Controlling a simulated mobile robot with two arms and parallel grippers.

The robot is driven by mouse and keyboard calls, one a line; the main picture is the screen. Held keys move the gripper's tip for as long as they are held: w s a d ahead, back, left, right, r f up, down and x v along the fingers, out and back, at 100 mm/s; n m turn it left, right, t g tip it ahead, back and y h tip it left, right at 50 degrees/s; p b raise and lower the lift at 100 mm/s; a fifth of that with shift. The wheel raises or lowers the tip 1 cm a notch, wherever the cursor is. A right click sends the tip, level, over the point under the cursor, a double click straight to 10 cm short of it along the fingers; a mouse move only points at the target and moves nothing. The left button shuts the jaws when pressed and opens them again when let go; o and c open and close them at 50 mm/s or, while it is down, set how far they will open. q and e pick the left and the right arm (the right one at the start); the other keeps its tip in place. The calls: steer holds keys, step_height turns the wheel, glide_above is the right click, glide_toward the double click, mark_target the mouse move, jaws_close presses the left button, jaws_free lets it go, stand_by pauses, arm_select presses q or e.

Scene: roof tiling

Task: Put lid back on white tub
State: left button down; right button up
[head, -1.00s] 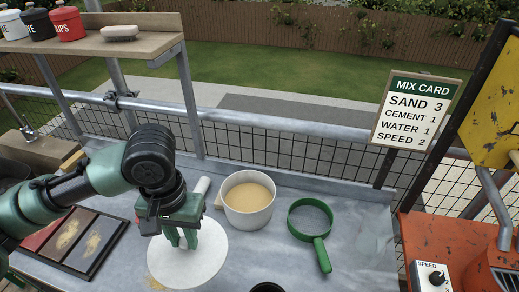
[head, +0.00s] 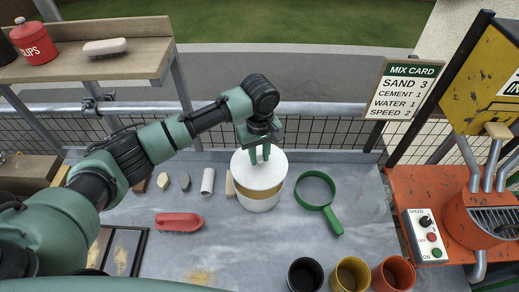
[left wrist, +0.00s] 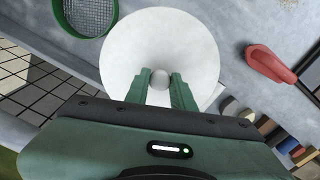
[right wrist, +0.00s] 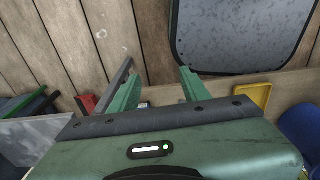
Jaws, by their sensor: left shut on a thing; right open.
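The white tub (head: 260,205) stands on the grey worktop in the head view, with tan contents showing in a crescent at its front. The round white lid (head: 252,175) is over the tub, set toward its back, and hides most of the opening. My left gripper (head: 260,157) is shut on the lid's knob from above. In the left wrist view the fingers (left wrist: 160,92) clasp the round knob on the lid (left wrist: 190,45), and the lid hides the tub. My right gripper (right wrist: 162,85) is open and empty, away from the tub.
A green sieve (head: 316,189) lies close right of the tub. Small blocks and a white cylinder (head: 208,181) lie to the left, with a red float (head: 179,222) in front of them. Black, yellow and orange cups (head: 393,274) stand at the front. The orange mixer is at right.

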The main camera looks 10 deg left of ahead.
mark_target(259, 164)
arm_select(q)
steer(key=shift+a+f, duration=0.15)
steer(key=shift+f, duration=0.2)
steer(key=f+b, duration=0.1)
steer(key=b, duration=0.1)
steer(key=shift+f+b, duration=0.3)
steer(key=shift+b, duration=0.05)
steer(key=shift+f+b, duration=0.9)
steer(key=shift+b, duration=0.35)
steer(key=shift+f, duration=1.1)
arm_select(e)
steer(key=shift+a+f, duration=0.2)
steer(key=shift+f, duration=0.75)
steer(key=shift+a+f, duration=0.2)
steer(key=shift+f, duration=0.8)
steer(key=shift+a+f, duration=0.2)
steer(key=shift+f, duration=0.75)
arm_select(q)
steer(key=shift+p, duration=0.55)
arm_select(e)
steer(key=shift+a+r, duration=0.25)
steer(key=shift+r, duration=0.45)
arm_select(q)
steer(key=shift+p, duration=0.6)
arm_select(e)
steer(key=shift+d+r, duration=0.2)
steer(key=shift+r, duration=0.4)
